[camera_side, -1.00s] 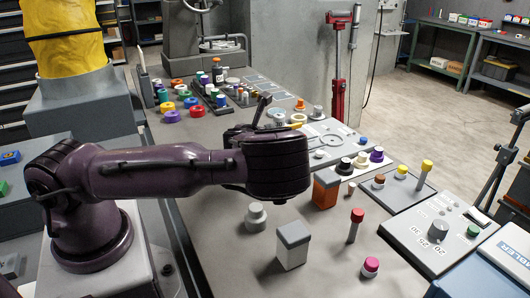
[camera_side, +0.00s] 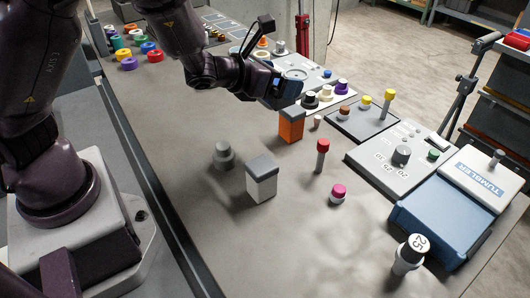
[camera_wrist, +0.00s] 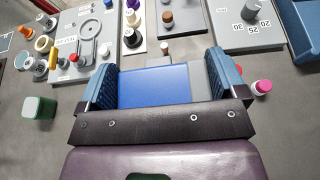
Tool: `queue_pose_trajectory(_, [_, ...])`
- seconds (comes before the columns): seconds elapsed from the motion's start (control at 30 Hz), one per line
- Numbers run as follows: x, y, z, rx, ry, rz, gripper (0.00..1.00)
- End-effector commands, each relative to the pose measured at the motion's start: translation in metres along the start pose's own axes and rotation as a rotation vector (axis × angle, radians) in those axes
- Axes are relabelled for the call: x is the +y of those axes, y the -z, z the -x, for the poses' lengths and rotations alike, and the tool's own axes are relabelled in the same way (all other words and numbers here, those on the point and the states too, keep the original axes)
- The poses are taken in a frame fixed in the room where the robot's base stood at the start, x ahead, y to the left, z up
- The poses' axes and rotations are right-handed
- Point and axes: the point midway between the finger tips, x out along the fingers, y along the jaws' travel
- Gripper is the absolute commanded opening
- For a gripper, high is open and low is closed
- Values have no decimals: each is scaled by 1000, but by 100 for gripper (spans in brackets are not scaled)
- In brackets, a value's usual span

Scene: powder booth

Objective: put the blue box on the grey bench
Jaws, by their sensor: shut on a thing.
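My gripper (camera_side: 284,92) is shut on the blue box and holds it above the grey bench (camera_side: 230,245). In the wrist view the flat face of the blue box (camera_wrist: 152,87) fills most of the space between the two blue fingers of my gripper (camera_wrist: 165,80). A grey strip lies along its right side, perhaps its lid. In the side view only a small blue patch of the box (camera_side: 278,87) shows at the jaws; the rest is hidden. The gap between box and bench cannot be judged exactly.
An orange box (camera_side: 291,126), a white box with grey lid (camera_side: 262,182), a grey knob (camera_side: 223,156), a red-topped post (camera_side: 321,155) and a pink-topped peg (camera_side: 338,194) stand nearby. Panels and a blue tumbler unit (camera_side: 440,225) occupy the right. The front-left bench is clear.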

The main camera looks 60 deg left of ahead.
Motion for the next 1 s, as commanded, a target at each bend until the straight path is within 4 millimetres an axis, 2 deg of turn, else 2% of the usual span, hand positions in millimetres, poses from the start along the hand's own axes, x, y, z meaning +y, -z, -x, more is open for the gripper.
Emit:
queue_pose_trajectory(0.13, [3, 1, 0, 1, -7, -1, 64])
queue_pose_trajectory(0.23, [23, 10, -3, 3, -44, 12, 64])
queue_pose_trajectory(0.37, [72, 28, -10, 6, -151, 51, 64])
queue_pose_trajectory(0.5, [131, 44, -11, 5, -324, 121, 64])
queue_pose_trajectory(0.6, [165, 51, -9, 3, -443, 172, 64])
queue_pose_trajectory(0.7, [187, 54, -7, 1, -544, 215, 64])
queue_pose_trajectory(1.0, [194, 51, -6, -1, -646, 267, 64])
